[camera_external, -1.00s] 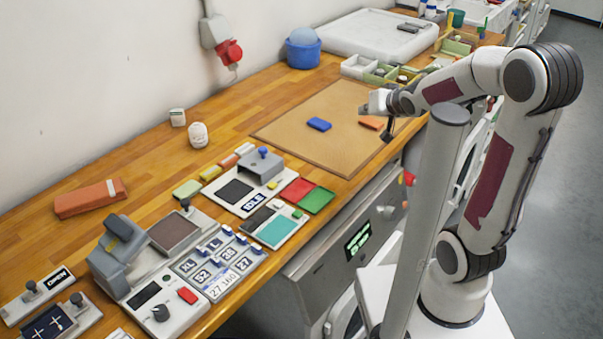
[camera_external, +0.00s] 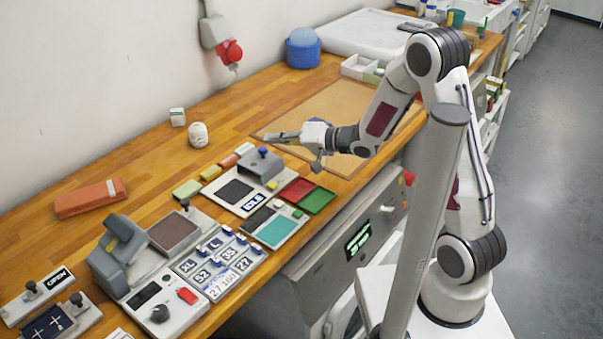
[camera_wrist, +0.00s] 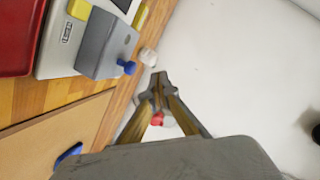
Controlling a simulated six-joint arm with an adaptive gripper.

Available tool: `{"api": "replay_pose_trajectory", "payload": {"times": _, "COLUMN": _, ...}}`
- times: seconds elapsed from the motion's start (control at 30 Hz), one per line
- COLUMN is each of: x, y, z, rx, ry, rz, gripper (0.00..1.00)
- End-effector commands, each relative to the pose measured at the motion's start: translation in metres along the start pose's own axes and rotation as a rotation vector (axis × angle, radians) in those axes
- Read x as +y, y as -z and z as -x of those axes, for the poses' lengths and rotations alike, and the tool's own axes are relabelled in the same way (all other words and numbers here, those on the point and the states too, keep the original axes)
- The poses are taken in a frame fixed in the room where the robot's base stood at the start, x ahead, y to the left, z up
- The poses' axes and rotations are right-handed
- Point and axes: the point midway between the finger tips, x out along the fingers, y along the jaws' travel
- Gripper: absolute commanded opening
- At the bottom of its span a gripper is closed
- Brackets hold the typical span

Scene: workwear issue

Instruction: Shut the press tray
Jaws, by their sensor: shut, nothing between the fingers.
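The grey press (camera_external: 118,252) stands at the front left of the bench. A flat tray with a brown pad (camera_external: 174,230) and a small black knob (camera_external: 185,204) extends from its right side, which looks like the press tray pulled out. My gripper (camera_external: 280,137) is shut and empty, above the left edge of the tan mat, well to the right of and behind the press. Its closed fingertips (camera_wrist: 158,84) show in the wrist view, where the press and its tray are not visible.
Between my gripper and the press stands a grey unit with a blue knob (camera_external: 262,162), also in the wrist view (camera_wrist: 105,45). Number tiles (camera_external: 217,262) and red and green trays (camera_external: 318,200) lie nearby. A white jar (camera_external: 198,134) stands behind.

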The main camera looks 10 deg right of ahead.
Motion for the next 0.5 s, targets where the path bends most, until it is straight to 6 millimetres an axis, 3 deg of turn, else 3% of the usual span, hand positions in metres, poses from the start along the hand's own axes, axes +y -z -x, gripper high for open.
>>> {"api": "replay_pose_trajectory", "payload": {"times": 0.23, "x": -0.019, "y": -0.058, "z": -0.023, "rx": -0.112, "ry": 0.165, "rz": -0.162, "gripper": 0.0}}
{"api": "replay_pose_trajectory", "payload": {"times": 0.5, "x": -0.027, "y": -0.124, "z": -0.022, "rx": -0.254, "ry": 0.253, "rz": -0.372, "gripper": 0.0}}
